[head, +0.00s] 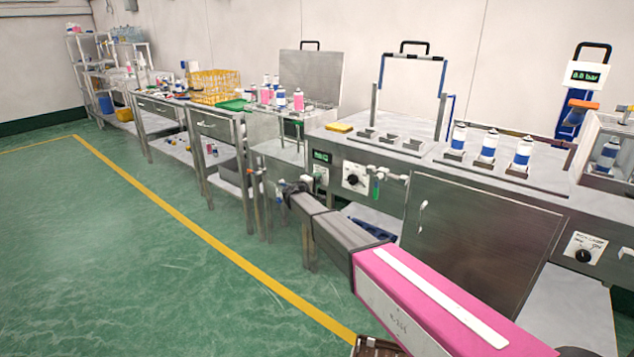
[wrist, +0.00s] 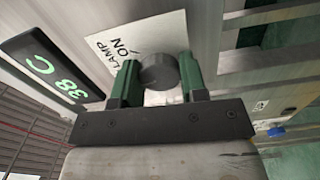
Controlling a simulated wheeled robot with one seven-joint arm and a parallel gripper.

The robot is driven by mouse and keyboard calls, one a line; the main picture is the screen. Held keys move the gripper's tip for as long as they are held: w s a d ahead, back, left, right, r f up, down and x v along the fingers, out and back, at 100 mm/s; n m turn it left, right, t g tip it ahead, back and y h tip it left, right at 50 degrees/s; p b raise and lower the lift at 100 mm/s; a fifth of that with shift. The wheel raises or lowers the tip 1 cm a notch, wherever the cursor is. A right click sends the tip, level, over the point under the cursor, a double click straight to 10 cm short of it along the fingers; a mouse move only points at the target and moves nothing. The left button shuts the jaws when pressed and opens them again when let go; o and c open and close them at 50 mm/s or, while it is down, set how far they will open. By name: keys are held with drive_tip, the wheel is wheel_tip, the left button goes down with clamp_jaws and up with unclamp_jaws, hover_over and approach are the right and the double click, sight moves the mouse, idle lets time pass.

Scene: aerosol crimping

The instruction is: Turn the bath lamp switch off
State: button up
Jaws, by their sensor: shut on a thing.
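The bath lamp switch is a round dark grey knob (wrist: 157,73) on a white plate (wrist: 150,32) marked LAMP and ON. My gripper (wrist: 158,66) has its two green fingers on either side of the knob and is shut on it. The knob's pointer setting is not clear, and no OFF mark is visible. The knob is not clear there.
A green display reading 38 C (wrist: 50,66) is beside the switch plate. Another dial (head: 354,178) and small valves (head: 378,172) are to the right on the bench front. Pink and white cans (head: 298,100) stand above. The green floor (head: 120,250) is clear at left.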

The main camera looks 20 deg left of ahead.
drive_tip(key=n, duration=0.4)
drive_tip(key=shift+a, duration=0.1)
drive_tip(key=shift+n, duration=0.3)
idle(0.4)
drive_tip(key=o, duration=0.9)
drive_tip(key=v, duration=1)
drive_tip(key=shift+s+a, duration=0.1)
drive_tip(key=shift+s, duration=0.3)
